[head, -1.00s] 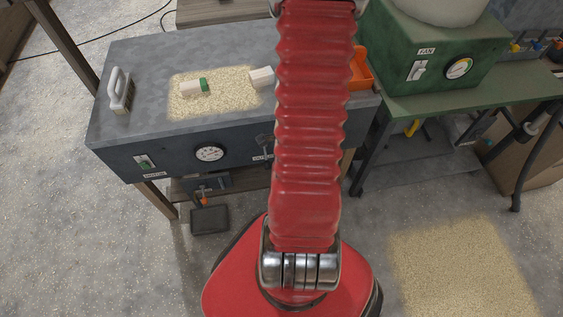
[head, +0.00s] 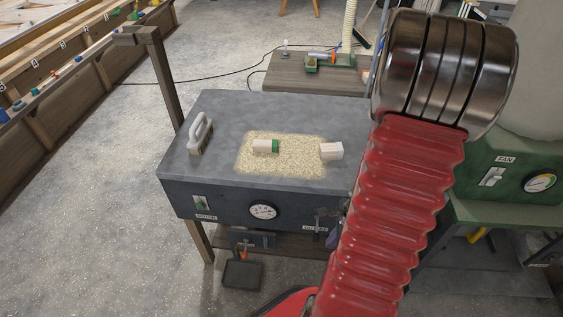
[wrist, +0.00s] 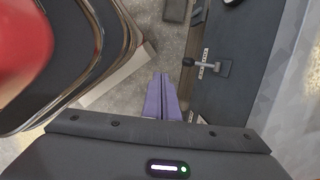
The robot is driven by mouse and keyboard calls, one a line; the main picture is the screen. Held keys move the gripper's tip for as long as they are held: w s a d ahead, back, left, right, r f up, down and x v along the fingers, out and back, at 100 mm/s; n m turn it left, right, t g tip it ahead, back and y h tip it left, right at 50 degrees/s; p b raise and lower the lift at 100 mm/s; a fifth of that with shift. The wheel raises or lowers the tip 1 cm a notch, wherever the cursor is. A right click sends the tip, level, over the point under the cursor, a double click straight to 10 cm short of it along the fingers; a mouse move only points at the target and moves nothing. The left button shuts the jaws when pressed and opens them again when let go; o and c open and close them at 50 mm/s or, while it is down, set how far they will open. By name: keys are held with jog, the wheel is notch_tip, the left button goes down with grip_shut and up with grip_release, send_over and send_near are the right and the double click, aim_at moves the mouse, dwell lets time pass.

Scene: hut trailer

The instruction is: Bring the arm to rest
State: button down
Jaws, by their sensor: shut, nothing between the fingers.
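My gripper (wrist: 161,98) shows in the wrist view as two purple fingers lying together, with nothing between them. It points past the front side of the dark bench (wrist: 240,75), over the floor, apart from a dark lever with a knob (wrist: 210,66) on that side. In the head view my red ribbed arm rises at the right to a thick metal joint and hides the bench's right end. Most of my gripper is hidden behind the arm there.
The grey bench (head: 230,113) carries a handled brush (head: 201,134), a patch of pale grain (head: 290,160), a white-and-green block (head: 265,146) and a white block (head: 331,151). A green fan box (head: 505,180) stands at the right. Floor at left is clear.

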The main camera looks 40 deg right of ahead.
jog(key=w+a+r+n+t, duration=0.1)
jog(key=w+a+r+n, duration=0.2)
jog(key=a+r+n, duration=0.9)
jog(key=w+a+r+n+t+h, duration=0.1)
jog(key=w+a+r+n+t, duration=0.1)
jog(key=a+r+n, duration=1)
notch_tip(320, 180, up, 8)
jog(key=shift+w+n, duration=0.75)
jog(key=shift+n, duration=0.45)
